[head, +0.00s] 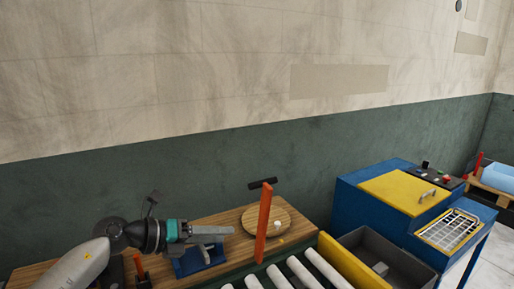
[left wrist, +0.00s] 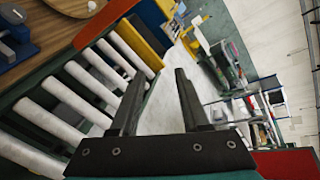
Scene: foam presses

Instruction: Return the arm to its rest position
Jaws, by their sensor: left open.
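My left gripper (head: 228,236) comes in from the left in the head view, held above the wooden bench. Its two fingers (left wrist: 157,95) are apart in the left wrist view, with nothing between them. In the head view its fingers point right, toward an orange post (head: 263,224), and look apart from it. A blue fixture (head: 200,262) sits on the bench below the gripper. My right gripper is in neither view.
A roller conveyor (head: 291,275) runs at the front. A round wooden board (head: 291,220) lies on the bench (head: 226,218). A grey bin (head: 390,258) and a blue press with yellow lid (head: 398,192) stand right. A dark green wall band (head: 130,190) is behind.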

